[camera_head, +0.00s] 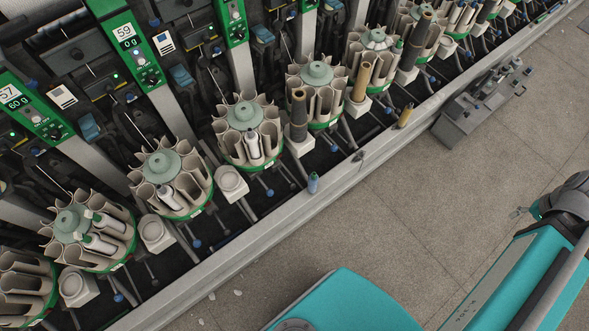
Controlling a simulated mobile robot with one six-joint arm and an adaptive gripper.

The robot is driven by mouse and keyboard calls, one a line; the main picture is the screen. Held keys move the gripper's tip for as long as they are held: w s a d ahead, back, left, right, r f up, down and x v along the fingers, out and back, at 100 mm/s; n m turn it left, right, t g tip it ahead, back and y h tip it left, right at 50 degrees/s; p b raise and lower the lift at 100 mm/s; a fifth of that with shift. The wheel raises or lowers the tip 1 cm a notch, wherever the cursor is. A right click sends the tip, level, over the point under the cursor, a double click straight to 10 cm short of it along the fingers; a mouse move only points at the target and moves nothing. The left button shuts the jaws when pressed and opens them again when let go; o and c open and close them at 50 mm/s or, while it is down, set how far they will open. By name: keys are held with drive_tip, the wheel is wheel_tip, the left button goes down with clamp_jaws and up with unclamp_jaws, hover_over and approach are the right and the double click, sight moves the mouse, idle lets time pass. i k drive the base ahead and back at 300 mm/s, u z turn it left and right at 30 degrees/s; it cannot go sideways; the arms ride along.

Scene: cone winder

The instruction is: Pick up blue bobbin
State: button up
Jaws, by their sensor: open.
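My gripper (518,212) shows only as small grey fingertips beside my teal arm at the right. It is open, with nothing seen between its fingers. It is over the floor, well to the right of the blue bobbin and apart from it.
Round magazines (247,130) with pale pockets line the machine, some holding bobbins. Dark cones (298,115) and a tan cone (361,82) stand close behind the ledge. A tan bobbin (404,116) stands farther along. A grey wheeled unit (480,105) is at the upper right. The floor (400,210) is mostly clear.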

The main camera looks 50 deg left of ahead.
sight(312, 184)
drive_tip(key=k, duration=1.7)
drive_tip(key=u, duration=1.1)
drive_tip(key=i, duration=1)
